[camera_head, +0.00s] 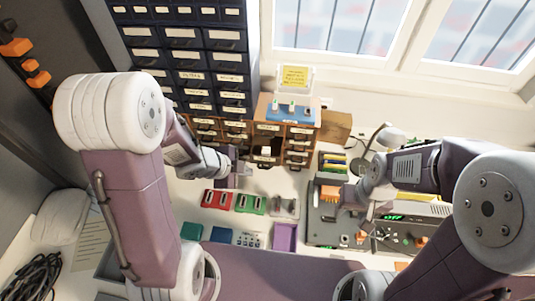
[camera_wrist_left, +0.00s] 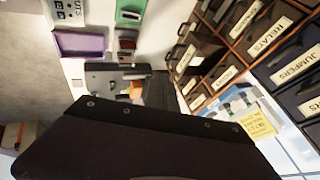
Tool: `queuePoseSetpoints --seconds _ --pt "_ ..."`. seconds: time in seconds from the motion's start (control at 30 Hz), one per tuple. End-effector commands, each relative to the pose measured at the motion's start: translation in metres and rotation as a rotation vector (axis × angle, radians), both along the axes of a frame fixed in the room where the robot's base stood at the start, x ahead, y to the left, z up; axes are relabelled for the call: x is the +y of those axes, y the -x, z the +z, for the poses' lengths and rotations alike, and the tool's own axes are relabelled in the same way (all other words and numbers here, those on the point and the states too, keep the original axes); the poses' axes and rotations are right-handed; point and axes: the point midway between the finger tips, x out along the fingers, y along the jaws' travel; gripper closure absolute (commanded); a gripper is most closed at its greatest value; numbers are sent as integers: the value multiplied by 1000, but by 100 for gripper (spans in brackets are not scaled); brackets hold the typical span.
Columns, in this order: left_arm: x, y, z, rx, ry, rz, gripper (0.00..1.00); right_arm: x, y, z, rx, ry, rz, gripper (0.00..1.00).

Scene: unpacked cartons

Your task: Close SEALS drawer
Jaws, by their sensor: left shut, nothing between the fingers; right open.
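A small wooden drawer cabinet (camera_head: 287,133) stands at the back middle in the head view. One lower drawer (camera_head: 264,158) appears pulled out, but I cannot read whether its label is SEALS. In the left wrist view, labelled drawers show at the right, including RELAYS (camera_wrist_left: 263,38) and JUMPERS (camera_wrist_left: 297,64). A drawer (camera_wrist_left: 185,54) there sticks out from the cabinet. My left gripper (camera_head: 237,177) is shut and empty, just in front of the cabinet's lower left part. My right gripper (camera_head: 360,222) is open over the dark equipment at the right.
A dark blue drawer tower (camera_head: 190,60) stands left of the wooden cabinet. Red and green trays (camera_head: 218,199) and a purple tray (camera_head: 284,237) lie on the white bench. A dark device with green digits (camera_head: 394,217) is at right.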

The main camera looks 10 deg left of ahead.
Motion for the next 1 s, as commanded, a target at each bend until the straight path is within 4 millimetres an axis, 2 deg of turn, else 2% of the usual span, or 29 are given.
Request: queuePoseSetpoints --seconds 0.1,0.2,0.33,0.43,0.6,0.83,0.9,1.0 --pt "10 6 -10 44 3 29 100 0 0 3 0 0 0 52" --pt "14 7 -12 50 3 43 100 0 0 4 0 0 0 52" --pt "12 5 -17 50 3 43 100 0 0 1 0 0 0 52" --pt "7 -1 -30 52 3 42 100 0 0 -4 0 0 0 52" --pt "-7 -16 -63 52 2 42 100 0 0 -21 0 0 0 52" --pt "-24 -37 -102 51 2 43 100 0 0 -32 0 0 0 52" --pt "-22 -51 -95 49 1 45 100 0 1 -18 1 0 0 52" --pt "-22 -64 -98 49 2 44 100 0 0 -12 0 0 0 52"
